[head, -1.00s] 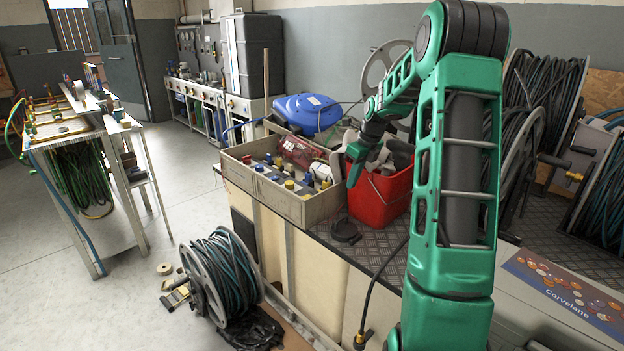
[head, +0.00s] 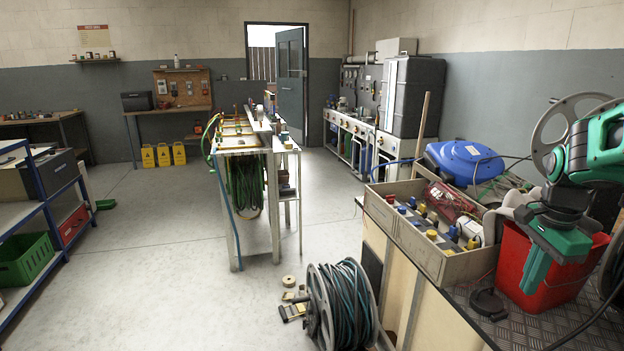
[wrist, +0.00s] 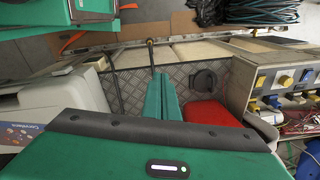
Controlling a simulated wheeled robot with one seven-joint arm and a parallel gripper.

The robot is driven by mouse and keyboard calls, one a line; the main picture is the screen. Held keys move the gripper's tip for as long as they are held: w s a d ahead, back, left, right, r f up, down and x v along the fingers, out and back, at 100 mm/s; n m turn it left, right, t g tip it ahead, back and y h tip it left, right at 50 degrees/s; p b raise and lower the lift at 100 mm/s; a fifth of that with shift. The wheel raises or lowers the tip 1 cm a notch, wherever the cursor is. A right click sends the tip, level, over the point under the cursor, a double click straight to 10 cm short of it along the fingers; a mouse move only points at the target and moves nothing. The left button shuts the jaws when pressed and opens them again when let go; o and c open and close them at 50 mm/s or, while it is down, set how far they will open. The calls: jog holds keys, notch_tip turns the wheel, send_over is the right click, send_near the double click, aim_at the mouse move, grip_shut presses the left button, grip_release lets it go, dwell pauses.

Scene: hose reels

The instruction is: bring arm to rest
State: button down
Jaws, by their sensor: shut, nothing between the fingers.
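My green arm reaches in from the right edge of the head view. My gripper (head: 537,272) points down in front of the red bucket (head: 575,285), with its green fingers together and empty. In the wrist view the closed fingers (wrist: 163,95) show over the checker-plate bench top, beside the red bucket (wrist: 209,112). I cannot tell whether the fingers touch the bucket.
An open-topped crate of fittings (head: 440,262) stands left of the bucket, with a blue reel case (head: 465,162) behind it. A hose reel (head: 342,308) is on the floor. A hose-testing table (head: 245,145) stands further back. The floor at left is mostly clear.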

jog(key=s+a+f+n, duration=0.1)
jog(key=s+a+n, duration=0.3)
jog(key=s, duration=0.5)
jog(key=s+a+f+n, duration=0.1)
jog(key=s+a+n, duration=0.2)
jog(key=s+n, duration=0.5)
jog(key=shift+s+a+f+g+y, duration=0.25)
jog(key=shift+s+a+g+y, duration=0.15)
jog(key=shift+s, duration=0.15)
